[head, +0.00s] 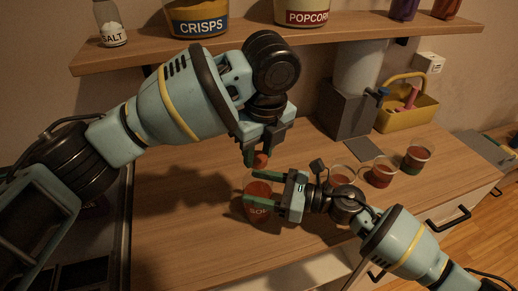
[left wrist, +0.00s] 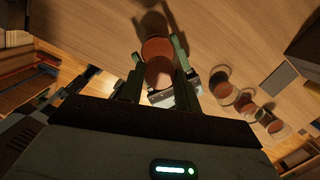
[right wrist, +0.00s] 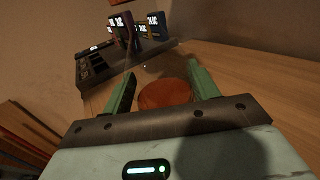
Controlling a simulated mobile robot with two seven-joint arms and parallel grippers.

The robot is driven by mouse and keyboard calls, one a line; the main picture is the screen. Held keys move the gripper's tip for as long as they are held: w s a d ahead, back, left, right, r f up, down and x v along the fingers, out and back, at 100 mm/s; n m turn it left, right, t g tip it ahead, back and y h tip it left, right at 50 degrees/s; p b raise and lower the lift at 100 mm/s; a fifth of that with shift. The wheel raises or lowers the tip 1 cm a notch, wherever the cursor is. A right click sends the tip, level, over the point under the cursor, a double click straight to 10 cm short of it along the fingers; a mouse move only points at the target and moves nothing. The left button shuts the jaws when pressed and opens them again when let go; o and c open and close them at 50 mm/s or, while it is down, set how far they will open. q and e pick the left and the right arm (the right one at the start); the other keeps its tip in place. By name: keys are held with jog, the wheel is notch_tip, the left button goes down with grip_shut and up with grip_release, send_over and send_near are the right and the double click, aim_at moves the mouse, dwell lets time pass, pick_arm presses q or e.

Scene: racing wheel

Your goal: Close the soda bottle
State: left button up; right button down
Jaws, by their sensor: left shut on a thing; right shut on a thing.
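The soda bottle (head: 258,210) is a clear container with red-brown contents and a partly hidden label, standing upright on the counter. My right gripper (head: 268,191) is shut around its side from the right. In the right wrist view, the bottle's reddish round shape (right wrist: 165,94) sits between the fingers. My left gripper (head: 261,152) points down above the bottle and is shut on a small orange-red cap (head: 261,160). The cap appears just above the bottle's top; I cannot tell whether they touch. In the left wrist view a red-brown round shape (left wrist: 158,48) lies between the fingers.
Several cups with dark red contents (head: 382,172) stand to the right of my right gripper. A grey dispenser (head: 347,108) and a yellow caddy (head: 410,112) stand behind. A shelf (head: 150,55) with a salt jar and snack tubs is above.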

pick_arm(q)
jog(key=m, duration=0.3)
jog(key=m+h, duration=0.1)
jog(key=m, duration=0.4)
jog(key=shift+a, duration=0.15)
jog(key=m, duration=0.4)
jog(key=shift+m+h, duration=0.3)
jog(key=shift+h, duration=0.1)
jog(key=m, duration=0.4)
jog(key=shift+h, duration=0.3)
jog(key=o, duration=0.9)
jog(key=shift+r, duration=0.1)
jog(key=shift+r, duration=2.15)
